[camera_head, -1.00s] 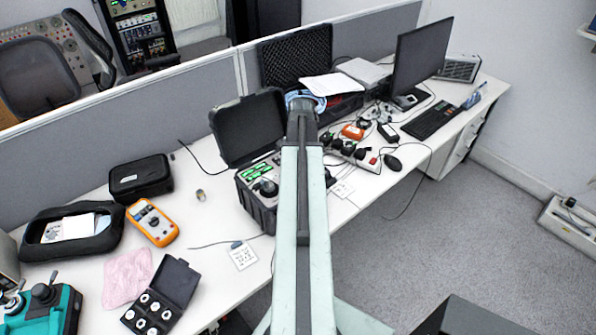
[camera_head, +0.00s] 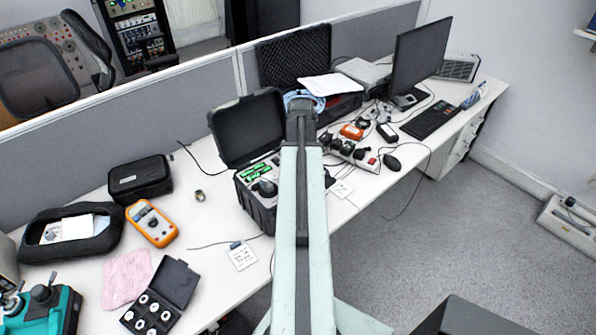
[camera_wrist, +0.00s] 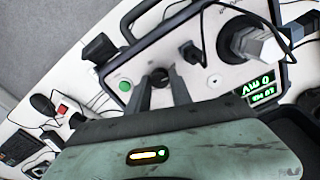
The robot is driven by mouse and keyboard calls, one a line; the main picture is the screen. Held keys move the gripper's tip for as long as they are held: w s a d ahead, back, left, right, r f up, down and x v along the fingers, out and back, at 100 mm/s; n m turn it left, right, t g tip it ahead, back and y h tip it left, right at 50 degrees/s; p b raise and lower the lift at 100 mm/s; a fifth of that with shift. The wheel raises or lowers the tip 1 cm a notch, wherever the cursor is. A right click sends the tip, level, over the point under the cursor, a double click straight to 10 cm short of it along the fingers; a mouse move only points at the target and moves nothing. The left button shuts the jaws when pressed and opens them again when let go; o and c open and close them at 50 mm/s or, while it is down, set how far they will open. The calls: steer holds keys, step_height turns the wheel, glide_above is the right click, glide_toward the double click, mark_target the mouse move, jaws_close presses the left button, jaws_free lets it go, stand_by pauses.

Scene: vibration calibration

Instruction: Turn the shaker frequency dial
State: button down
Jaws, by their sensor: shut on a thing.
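The shaker unit is a black case with an open lid (camera_head: 248,128) and a pale control panel (camera_wrist: 207,80). The panel carries a small dark dial (camera_wrist: 159,76), a green button (camera_wrist: 124,86), a lit green display (camera_wrist: 262,82) and a large round shaker head (camera_wrist: 236,38) with a grey block on it. In the wrist view my gripper (camera_wrist: 160,84) has its two dark fingers on either side of the small dial, shut on it. Whether this dial is the frequency one I cannot read. In the head view my arm hides the gripper and part of the panel.
A dark socket-like connector (camera_wrist: 190,54) sits close beside the dial. A power strip (camera_head: 352,153) and cables lie to the right.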

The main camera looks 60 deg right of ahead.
steer(key=n, duration=0.6)
steer(key=shift+w+f+n, duration=0.1)
steer(key=shift+w+n, duration=0.15)
steer(key=shift+n, duration=0.05)
steer(key=shift+s, duration=0.1)
stand_by(0.4)
steer(key=c, duration=1.1)
jaws_free()
steer(key=shift+c, duration=0.2)
step_height(320, 180, up, 8)
steer(key=p, duration=0.8)
steer(key=shift+f, duration=0.1)
